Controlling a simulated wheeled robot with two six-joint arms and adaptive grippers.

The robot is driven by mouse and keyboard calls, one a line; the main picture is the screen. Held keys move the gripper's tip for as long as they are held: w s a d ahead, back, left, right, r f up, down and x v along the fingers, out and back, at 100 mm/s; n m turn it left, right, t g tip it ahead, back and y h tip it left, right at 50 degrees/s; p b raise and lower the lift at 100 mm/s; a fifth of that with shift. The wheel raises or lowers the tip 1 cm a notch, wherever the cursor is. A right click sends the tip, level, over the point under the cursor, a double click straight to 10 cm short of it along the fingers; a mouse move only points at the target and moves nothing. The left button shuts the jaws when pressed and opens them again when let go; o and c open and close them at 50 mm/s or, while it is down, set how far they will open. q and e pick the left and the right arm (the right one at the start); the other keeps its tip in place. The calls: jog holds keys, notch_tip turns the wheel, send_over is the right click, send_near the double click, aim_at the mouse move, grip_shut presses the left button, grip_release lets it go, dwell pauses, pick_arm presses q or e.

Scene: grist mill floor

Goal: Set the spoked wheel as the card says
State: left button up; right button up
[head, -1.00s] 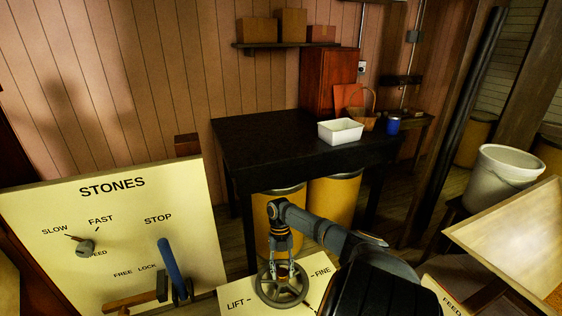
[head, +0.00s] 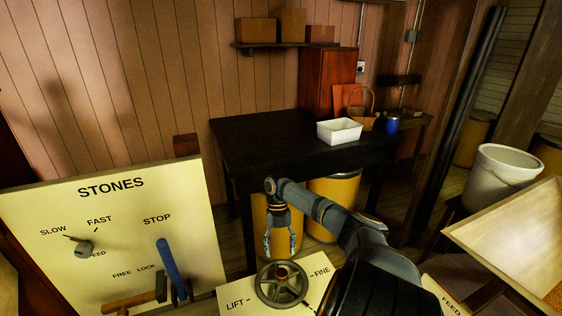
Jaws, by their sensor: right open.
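The grey spoked wheel (head: 281,293) lies on a cream panel (head: 236,292) at the bottom centre of the head view. The panel is marked LIFT on the wheel's left and FINE on its right. The wheel has a brownish hub in the middle. My right gripper (head: 280,250) points down with its fingers apart and empty, just above the wheel's far side and seemingly clear of it. My right arm hides part of the panel's right side. I see no readable card. My left gripper is out of view.
On the left a STONES panel (head: 100,215) carries a small knob (head: 83,249) and a blue-handled lever (head: 168,262). Behind stands a black table (head: 265,135) with a white tray (head: 339,131), above yellow barrels. A white bucket (head: 505,175) and a wooden tray (head: 520,225) are at right.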

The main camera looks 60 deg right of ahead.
jog(key=shift+v, duration=2)
jog(key=shift+f, duration=0.1)
